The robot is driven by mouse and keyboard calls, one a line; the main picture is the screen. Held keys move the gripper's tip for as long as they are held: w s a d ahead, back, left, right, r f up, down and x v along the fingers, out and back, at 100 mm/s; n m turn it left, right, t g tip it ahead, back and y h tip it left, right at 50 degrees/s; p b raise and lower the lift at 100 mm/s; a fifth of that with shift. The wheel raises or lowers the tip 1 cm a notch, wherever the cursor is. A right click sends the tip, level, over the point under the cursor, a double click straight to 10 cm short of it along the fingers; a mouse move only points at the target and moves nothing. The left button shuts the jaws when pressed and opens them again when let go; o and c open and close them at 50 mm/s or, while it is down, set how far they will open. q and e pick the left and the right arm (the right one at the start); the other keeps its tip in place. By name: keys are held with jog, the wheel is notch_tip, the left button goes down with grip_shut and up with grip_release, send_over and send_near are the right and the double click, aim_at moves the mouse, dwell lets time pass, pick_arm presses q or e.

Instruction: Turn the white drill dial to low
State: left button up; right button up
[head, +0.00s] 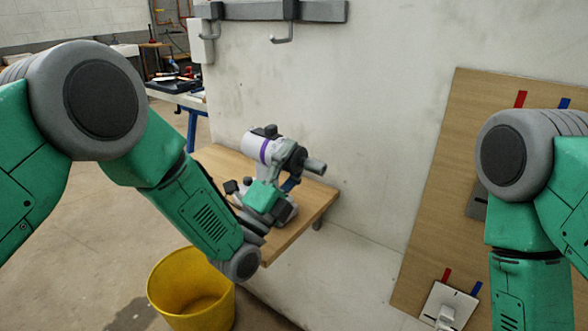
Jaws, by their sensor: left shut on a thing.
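The white drill (262,146) is at the wall-side shelf, with a purple band around its body and a dark front end with a grey tip pointing right. My left gripper (284,184) is at the drill, close below its dark front part, and is shut on it. The gripper and wrist hide the drill's lower part. I cannot make out the dial's marks or its setting from here. My right forearm runs out of the bottom edge at the right, and its gripper is out of view.
The drill is over a wooden shelf (318,200) fixed to the pale wall. A yellow bucket (190,290) stands on the floor below. A wooden board (430,190) with a white switch plate (449,305) and red and blue marks is at the right. A grey hook rail (320,11) is above.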

pick_arm(q)
jog(key=shift+s+d+f, duration=0.1)
jog(key=shift+f, duration=0.15)
jog(key=o, duration=1.2)
jog(key=v, duration=1.1)
jog(key=shift+s+a+f, duration=0.15)
jog(key=shift+a+f, duration=0.1)
jog(key=shift+f, duration=0.05)
